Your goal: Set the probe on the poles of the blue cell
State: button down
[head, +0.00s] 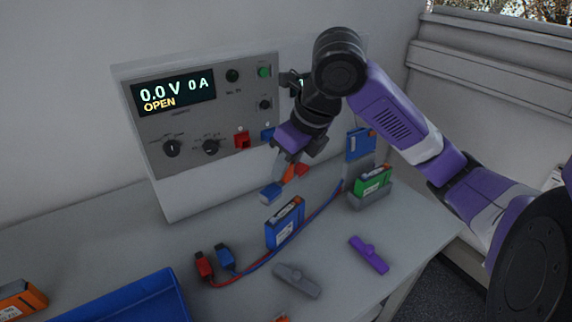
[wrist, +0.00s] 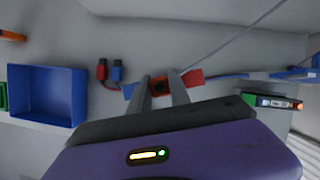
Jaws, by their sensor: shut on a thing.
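My gripper (head: 285,168) is shut on the probe, which has a red end (head: 301,170) and a blue end (head: 271,192). In the wrist view my gripper (wrist: 161,86) holds its orange middle, with the red end (wrist: 192,77) to the right and the blue end (wrist: 128,90) to the left. The blue cell (head: 283,229) stands upright on the table below the probe in the head view, and a gap shows between them. I cannot make out the blue cell in the wrist view.
The cycler (head: 185,175) reads 0.0 V, 0 A, OPEN. Red (head: 204,266) and blue (head: 226,258) plugs trail leads. A green cell (head: 371,183) sits in a grey holder, with a blue block (head: 360,145) behind. Grey (head: 297,280) and purple (head: 368,254) pieces lie in front. A blue tray (wrist: 47,70) is left.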

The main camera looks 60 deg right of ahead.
aim_at(288, 185)
jog(key=shift+f+b, duration=1.6)
jog(key=shift+f, duration=1)
jog(key=shift+b, duration=0.65)
jog(key=shift+f+b, duration=0.7)
jog(key=shift+b, duration=0.05)
jog(key=shift+r, duration=0.1)
dwell(0.4)
jog(key=shift+r+p, duration=2.35)
jog(key=shift+r, duration=1.15)
jog(key=shift+f, duration=0.1)
